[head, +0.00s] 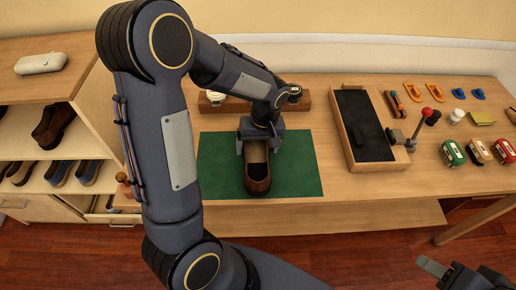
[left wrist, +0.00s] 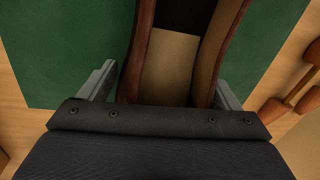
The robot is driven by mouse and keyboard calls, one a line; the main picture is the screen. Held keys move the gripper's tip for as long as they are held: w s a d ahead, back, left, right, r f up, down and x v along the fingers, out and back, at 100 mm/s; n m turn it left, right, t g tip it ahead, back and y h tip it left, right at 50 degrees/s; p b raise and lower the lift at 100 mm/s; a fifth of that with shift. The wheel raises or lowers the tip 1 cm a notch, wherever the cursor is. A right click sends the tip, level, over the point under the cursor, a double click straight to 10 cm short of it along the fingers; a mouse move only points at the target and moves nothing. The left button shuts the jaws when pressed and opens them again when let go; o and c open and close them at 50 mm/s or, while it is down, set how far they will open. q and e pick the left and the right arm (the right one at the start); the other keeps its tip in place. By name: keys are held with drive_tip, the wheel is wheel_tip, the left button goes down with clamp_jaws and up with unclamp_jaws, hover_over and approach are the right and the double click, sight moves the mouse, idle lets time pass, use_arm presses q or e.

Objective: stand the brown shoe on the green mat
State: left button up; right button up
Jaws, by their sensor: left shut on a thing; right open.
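The brown shoe (head: 258,181) is upright over the green mat (head: 303,168), with its toe toward me and its heel at the back. My left gripper (head: 259,142) is shut on the shoe's heel end from above. In the left wrist view the shoe (left wrist: 143,45) lies between the two fingers, with its light insole showing and green mat (left wrist: 55,50) around it. I cannot tell if the sole touches the mat. My right gripper (head: 440,268) is at the lower right, away from the table, open and empty.
A black-topped tray (head: 345,152) stands right of the mat, with a red-knobbed lever (head: 426,113) beside it. Tins (head: 478,151), brushes and orange pieces lie further right. A wooden rack (head: 235,105) is behind the mat. A shelf with shoes (head: 55,125) stands at left.

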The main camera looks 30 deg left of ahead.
use_arm(q)
drive_tip(key=shift+f, duration=0.85)
drive_tip(key=shift+f, duration=0.2)
drive_tip(key=o, duration=1.1)
